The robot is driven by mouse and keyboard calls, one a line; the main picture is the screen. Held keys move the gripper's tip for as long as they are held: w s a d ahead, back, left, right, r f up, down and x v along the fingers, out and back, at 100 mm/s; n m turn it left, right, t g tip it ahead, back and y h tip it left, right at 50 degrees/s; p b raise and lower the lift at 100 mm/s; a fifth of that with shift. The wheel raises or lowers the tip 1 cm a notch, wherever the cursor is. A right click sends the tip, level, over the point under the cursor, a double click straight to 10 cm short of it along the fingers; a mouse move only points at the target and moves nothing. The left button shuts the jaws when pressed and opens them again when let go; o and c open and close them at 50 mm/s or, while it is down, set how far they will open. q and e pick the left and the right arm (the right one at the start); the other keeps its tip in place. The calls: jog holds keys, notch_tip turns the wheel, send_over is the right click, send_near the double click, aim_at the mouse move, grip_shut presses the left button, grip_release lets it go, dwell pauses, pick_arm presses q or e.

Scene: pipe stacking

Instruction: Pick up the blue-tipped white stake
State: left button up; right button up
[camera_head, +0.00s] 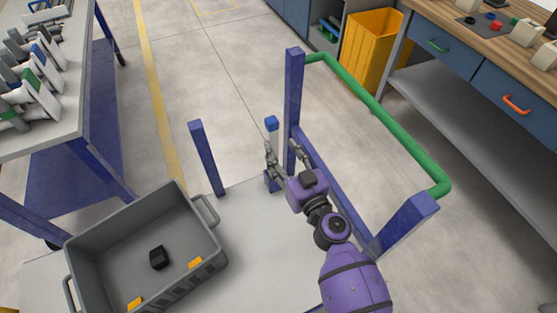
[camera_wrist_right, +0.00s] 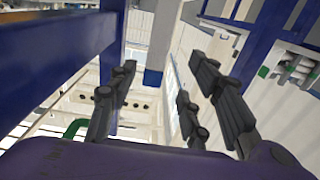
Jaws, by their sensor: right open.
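The white stake (camera_head: 274,138) stands upright with its square blue tip (camera_head: 271,122) on top, at the back edge of the cart; its lower part is partly hidden by my gripper. My right gripper (camera_head: 283,152) is open, with its fingers beside the stake. In the right wrist view, the stake (camera_wrist_right: 147,42) appears between the spread fingers of my right gripper (camera_wrist_right: 165,90), its blue-grey tip pointing down in the picture. I cannot tell whether any finger touches it. My left gripper is not in view.
Blue posts (camera_head: 293,90) and (camera_head: 206,158) stand close on both sides, and a green rail (camera_head: 375,110) runs to the right. A grey bin (camera_head: 205,240) with a black object (camera_head: 158,257) sits on the cart. A table (camera_head: 75,95) with several parts stands at left.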

aim_at(274, 133)
jog(key=shift+w+a+r, duration=0.1)
jog(key=shift+w+r, duration=0.1)
jog(key=shift+w, duration=0.2)
jog(key=x, duration=0.3)
jog(key=p+x, duration=0.1)
jog(key=x, duration=0.2)
jog(key=shift+w+r, duration=0.2)
jog(key=shift+w, duration=0.1)
jog(key=shift+w+a+f+p, duration=0.1)
jog(key=shift+w+p, duration=0.2)
jog(key=shift+w, duration=0.15)
grip_shut()
